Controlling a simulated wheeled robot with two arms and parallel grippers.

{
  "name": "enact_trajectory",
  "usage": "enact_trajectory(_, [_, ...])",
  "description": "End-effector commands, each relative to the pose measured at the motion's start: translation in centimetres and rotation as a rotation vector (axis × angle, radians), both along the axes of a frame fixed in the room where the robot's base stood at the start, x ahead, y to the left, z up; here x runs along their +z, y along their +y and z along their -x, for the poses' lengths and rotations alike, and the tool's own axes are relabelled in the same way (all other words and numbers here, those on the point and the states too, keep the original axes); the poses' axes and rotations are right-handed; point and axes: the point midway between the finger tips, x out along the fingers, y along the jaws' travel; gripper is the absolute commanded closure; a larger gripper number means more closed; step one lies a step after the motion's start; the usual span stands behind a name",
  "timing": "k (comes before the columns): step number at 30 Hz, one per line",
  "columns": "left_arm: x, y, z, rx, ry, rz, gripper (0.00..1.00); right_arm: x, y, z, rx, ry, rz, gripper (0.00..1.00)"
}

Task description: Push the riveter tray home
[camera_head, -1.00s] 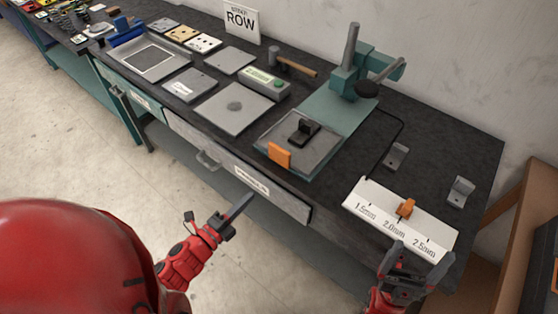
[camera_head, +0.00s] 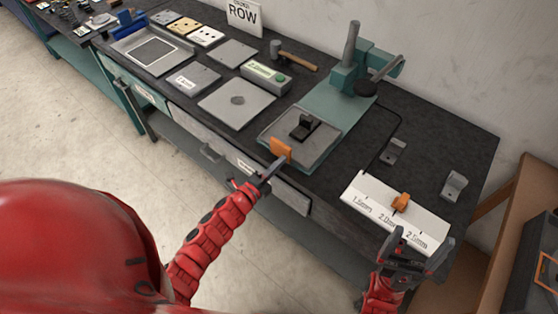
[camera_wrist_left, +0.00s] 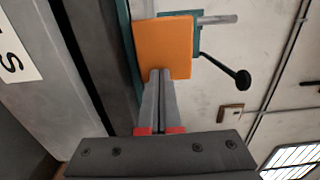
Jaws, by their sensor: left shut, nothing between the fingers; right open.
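The riveter tray (camera_head: 318,150) is a grey plate on the green base of the riveter (camera_head: 350,75), with a black block (camera_head: 303,127) on it. An orange tab (camera_head: 281,149) stands at its front edge and also shows in the left wrist view (camera_wrist_left: 165,47). My left gripper (camera_head: 277,166) is shut and empty, its fingertips at the tab's front face. In the left wrist view the fingertips (camera_wrist_left: 158,73) overlap the tab's lower edge; whether they touch is hard to tell. My right gripper (camera_head: 418,245) is open near the white thickness gauge.
The white gauge (camera_head: 372,206) with an orange slider (camera_head: 400,202) lies at the bench's front right. Grey brackets (camera_head: 453,186) stand behind it. Flat plates (camera_head: 238,105), a green-screened box (camera_head: 266,76) and a hammer (camera_head: 295,56) lie left of the riveter. The drawer front (camera_head: 222,151) is below.

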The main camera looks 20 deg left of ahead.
Motion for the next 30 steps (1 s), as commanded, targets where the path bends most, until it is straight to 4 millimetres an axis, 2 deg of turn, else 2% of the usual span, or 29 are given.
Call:
enact_trajectory(11, [-0.2, -0.1, -0.4, -0.001, -0.001, -0.001, 1.0, -0.4, 0.0, 0.0, 0.0, 0.0, 0.0, 0.08])
enact_trajectory(19, [-0.2, -1.5, -3.9, -0.002, -0.005, 0.002, 1.0, -3.0, 0.0, 0.0, 0.0, 0.0, 0.0, 0.08])
enact_trajectory(30, [0.0, -1.4, -4.0, 0.001, -0.001, 0.001, 1.0, -2.7, 0.0, 0.0, 0.0, 0.0, 0.0, 0.08])
